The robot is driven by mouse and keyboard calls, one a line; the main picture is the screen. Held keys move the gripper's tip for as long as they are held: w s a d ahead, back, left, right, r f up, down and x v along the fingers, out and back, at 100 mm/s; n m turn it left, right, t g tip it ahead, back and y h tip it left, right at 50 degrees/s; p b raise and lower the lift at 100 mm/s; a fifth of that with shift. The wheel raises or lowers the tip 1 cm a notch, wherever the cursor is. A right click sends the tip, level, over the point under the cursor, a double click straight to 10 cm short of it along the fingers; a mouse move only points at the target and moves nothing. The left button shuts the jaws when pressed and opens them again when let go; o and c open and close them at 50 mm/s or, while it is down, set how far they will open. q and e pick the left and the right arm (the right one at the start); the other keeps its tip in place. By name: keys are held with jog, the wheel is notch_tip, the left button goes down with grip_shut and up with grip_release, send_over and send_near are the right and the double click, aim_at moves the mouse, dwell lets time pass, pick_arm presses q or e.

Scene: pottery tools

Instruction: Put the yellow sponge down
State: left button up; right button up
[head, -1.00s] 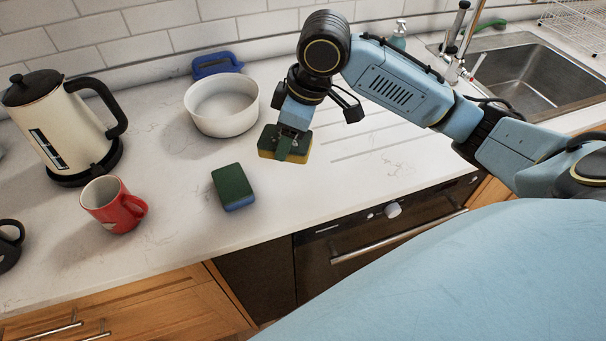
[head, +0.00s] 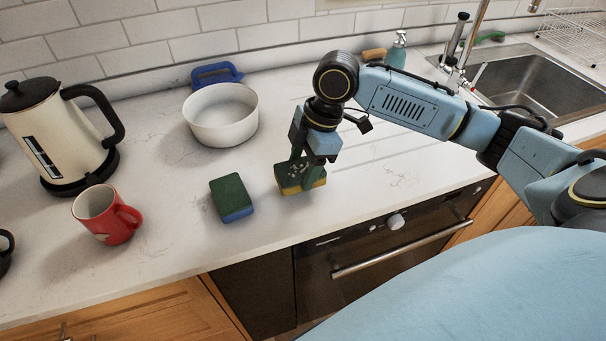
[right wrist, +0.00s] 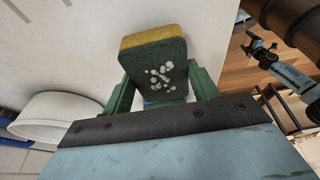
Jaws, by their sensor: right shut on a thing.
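The yellow sponge (head: 303,187) has a dark green top and a yellow lower layer. My right gripper (head: 300,172) is shut on it, at or just above the counter; I cannot tell whether it touches. In the right wrist view the sponge (right wrist: 155,72) sits between the two green fingers of the right gripper (right wrist: 160,88), with pale bubble-like spots on its green face. A second sponge, green over blue (head: 232,198), lies on the counter to its left, apart from it. My left gripper is not in view.
A white bowl (head: 221,118) stands behind the sponges, with a blue-handled thing (head: 216,73) behind it. A red mug (head: 105,215) and a kettle (head: 62,130) stand at left. The counter's front edge is close below. A sink (head: 540,90) lies at right.

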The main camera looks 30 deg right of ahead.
notch_tip(320, 180, down, 3)
jog(key=shift+r, duration=0.2)
jog(key=shift+f, duration=0.1)
jog(key=o, duration=0.6)
jog(key=shift+o, duration=0.2)
jog(key=p+v, duration=0.1)
jog(key=v, duration=1.1)
jog(key=shift+p, duration=0.35)
